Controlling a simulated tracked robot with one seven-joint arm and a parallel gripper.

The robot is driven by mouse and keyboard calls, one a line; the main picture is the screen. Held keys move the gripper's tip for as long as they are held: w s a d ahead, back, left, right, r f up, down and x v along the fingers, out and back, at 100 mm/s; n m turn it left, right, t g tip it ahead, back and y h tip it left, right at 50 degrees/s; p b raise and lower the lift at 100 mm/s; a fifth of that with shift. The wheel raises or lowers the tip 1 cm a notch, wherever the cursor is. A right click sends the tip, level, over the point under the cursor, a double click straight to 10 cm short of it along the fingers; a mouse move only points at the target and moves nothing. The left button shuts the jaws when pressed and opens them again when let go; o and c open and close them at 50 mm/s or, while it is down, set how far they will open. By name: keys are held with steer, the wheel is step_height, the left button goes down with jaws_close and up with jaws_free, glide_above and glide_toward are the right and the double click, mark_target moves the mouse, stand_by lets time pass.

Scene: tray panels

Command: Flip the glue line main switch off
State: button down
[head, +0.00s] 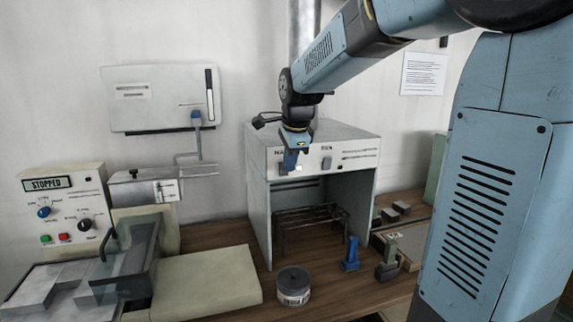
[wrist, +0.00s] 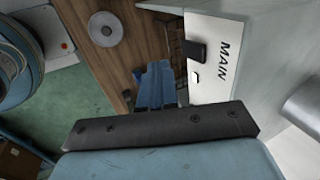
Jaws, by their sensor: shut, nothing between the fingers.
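The main switch is a dark rocker (wrist: 197,50) on a pale panel beside the label MAIN in the wrist view. In the head view, that label is partly covered by my gripper (head: 289,165), which hides the switch. My gripper is shut and empty, in front of the left part of the grey hood's front panel (head: 358,158). In the wrist view, its blue fingers (wrist: 154,84) are beside the panel edge, apart from the rocker in the picture. I cannot tell whether they touch the panel, nor which way the rocker is set.
A second switch (head: 327,163) is on the same panel to the right. A wire rack (head: 308,213) stands under the hood. A round tin (head: 293,286) and a blue clamp-like piece (head: 351,254) stand on the bench. A control box (head: 62,200) reading STOPPED is at the left.

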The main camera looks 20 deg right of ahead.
steer(key=w+v, duration=0.1)
steer(key=v, duration=0.8)
steer(key=shift+r, duration=0.1)
steer(key=shift+s+d+f+g, duration=0.25)
steer(key=shift+d+f+g, duration=0.15)
steer(key=shift+f, duration=0.15)
steer(key=w+f, duration=0.6)
steer(key=f, duration=0.4)
steer(key=shift+w+a+f, duration=0.2)
steer(key=shift+w, duration=0.2)
